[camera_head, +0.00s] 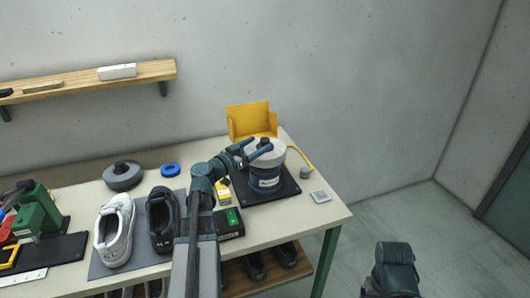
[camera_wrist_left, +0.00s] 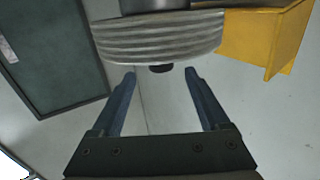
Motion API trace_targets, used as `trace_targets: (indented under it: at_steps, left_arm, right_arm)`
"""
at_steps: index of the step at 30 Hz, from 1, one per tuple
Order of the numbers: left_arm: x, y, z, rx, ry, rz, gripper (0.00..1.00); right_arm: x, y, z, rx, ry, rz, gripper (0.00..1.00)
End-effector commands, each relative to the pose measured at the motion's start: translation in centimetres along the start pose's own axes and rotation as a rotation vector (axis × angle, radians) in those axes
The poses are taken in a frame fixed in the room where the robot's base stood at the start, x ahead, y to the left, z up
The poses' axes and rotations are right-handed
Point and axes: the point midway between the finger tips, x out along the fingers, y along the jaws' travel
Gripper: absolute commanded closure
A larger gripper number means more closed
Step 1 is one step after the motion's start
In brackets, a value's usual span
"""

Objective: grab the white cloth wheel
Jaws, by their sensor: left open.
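The white cloth wheel (camera_head: 265,150) is a pale thick disc on top of a blue-grey machine body (camera_head: 264,178). In the left wrist view the wheel (camera_wrist_left: 160,38) shows ridged, layered edges, with a dark spindle end sticking out.
A yellow guard (camera_head: 251,118) stands behind the machine. A dark grey wheel (camera_head: 122,175), a blue ring (camera_head: 170,169), a white shoe (camera_head: 115,230) and a black shoe (camera_head: 162,222) are left on the table. A small grey square (camera_head: 320,196) lies near the right edge.

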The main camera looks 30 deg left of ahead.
Motion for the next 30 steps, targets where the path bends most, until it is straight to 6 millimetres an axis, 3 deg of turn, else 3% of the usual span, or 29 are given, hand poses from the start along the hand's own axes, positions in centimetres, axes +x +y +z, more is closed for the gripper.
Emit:
trace_targets:
  at_steps: [12, 20, 30]
  left_arm:
    - [4.9, -0.3, 0.2, 0.0, 0.0, 0.002, 0.21]
    - [5.1, -0.2, 0.2, 0.0, 0.0, 0.0, 0.21]
    - [5.1, -0.2, 0.2, 0.0, 0.0, 0.0, 0.83]
  right_arm:
    - [0.2, 0.0, 0.0, 0.0, 0.0, 0.0, 0.16]
    - [0.2, 0.0, 0.0, 0.0, 0.0, 0.0, 0.16]
    - [0.2, 0.0, 0.0, 0.0, 0.0, 0.0, 0.16]
